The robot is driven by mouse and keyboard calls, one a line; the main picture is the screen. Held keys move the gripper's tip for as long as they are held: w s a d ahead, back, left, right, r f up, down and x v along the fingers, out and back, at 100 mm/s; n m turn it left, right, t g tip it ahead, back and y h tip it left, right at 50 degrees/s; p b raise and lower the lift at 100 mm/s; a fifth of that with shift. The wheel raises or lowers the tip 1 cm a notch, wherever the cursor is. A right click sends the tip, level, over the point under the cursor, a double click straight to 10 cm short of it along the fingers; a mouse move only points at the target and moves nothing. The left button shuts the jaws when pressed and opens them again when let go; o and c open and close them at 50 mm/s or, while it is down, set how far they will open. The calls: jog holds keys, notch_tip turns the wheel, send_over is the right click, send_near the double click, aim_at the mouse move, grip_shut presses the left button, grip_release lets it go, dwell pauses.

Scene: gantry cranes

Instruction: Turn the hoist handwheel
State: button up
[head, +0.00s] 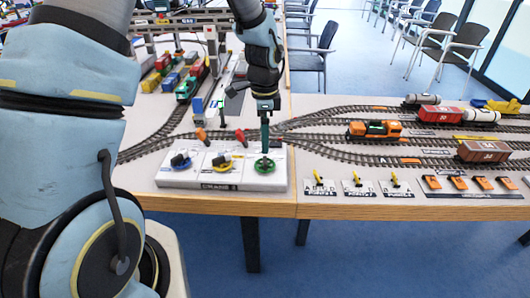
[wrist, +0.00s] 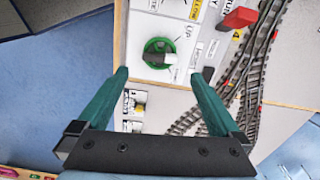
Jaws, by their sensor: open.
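A green handwheel (head: 264,166) with a dark inside and a pale grip sits at the right end of a white control panel (head: 221,186). It also shows in the wrist view (wrist: 158,41), near a label that reads "UP". A yellow handwheel (head: 221,164) and a blue one (head: 180,161) sit to its left on the panel. My gripper (head: 264,150) points down over the green wheel. In the wrist view my gripper (wrist: 161,75) is open, its two green fingers apart and empty. The green wheel lies just past the fingertips, between their lines. I cannot tell the exact height gap.
Model tracks (head: 340,150) with an orange locomotive (head: 374,129) and wagons run to the right. Small yellow levers (head: 357,180) stand at the table's front right. A model gantry (head: 180,22) is behind.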

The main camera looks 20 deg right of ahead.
aim_at(265, 158)
notch_tip(265, 158, down, 8)
jog(key=shift+r+p, duration=0.2)
jog(key=shift+p, duration=0.6)
jog(key=c, duration=1.2)
jog(key=shift+c, duration=0.2)
jog(key=shift+n, duration=0.5)
jog(key=n+b, duration=0.1)
jog(key=n, duration=0.1)
jog(key=shift+n+b, duration=0.4)
jog(key=n+b, duration=0.1)
jog(key=n, duration=0.4)
